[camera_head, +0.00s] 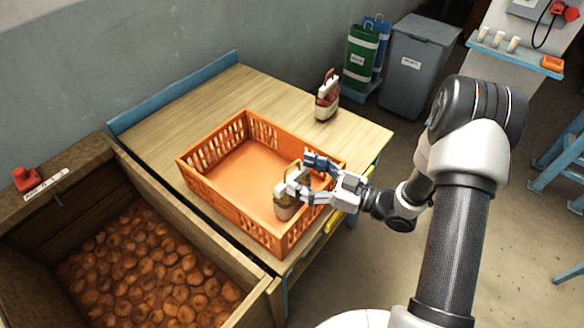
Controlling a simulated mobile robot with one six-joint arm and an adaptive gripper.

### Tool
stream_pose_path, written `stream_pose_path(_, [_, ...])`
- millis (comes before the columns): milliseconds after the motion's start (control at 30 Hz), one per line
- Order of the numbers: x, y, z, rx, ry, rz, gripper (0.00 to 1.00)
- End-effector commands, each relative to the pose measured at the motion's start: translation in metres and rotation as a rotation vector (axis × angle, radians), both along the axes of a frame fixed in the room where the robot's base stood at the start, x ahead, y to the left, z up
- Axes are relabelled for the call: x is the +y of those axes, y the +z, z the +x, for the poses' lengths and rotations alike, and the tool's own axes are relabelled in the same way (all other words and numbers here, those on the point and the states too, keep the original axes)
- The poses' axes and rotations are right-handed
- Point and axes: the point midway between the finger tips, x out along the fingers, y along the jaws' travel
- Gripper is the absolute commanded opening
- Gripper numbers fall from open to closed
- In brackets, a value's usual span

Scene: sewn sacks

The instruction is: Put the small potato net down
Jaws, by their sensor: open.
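The small potato net (285,208) is a small tan and brown bag with a pale upper part. It stands roughly upright inside the orange crate (213,196), near the crate's front right side. My gripper (300,178) reaches in over the crate's right wall, at the top of the net. Its fingers are open, one on each side of the net's upper part. The fingers partly hide the net's top, and I cannot tell whether they touch it. The rest of the crate floor is bare.
The crate stands on a wooden table (358,124). A red and white bag (327,96) stands at the table's back right. A wooden bin of potatoes (150,265) adjoins the table at lower left. A grey bin (418,65) stands on the floor behind.

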Motion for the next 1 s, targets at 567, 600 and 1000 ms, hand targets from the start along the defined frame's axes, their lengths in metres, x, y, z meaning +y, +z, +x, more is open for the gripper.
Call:
stream_pose_path(567, [-0.073, 0.000, -0.035, -0.001, 0.000, -0.002, 0.72])
stream_pose_path(600, [-0.073, 0.000, -0.034, -0.002, -0.002, -0.009, 0.72])
stream_pose_path(1000, [-0.124, 0.050, 0.067, 0.017, -0.401, -0.630, 0.72])
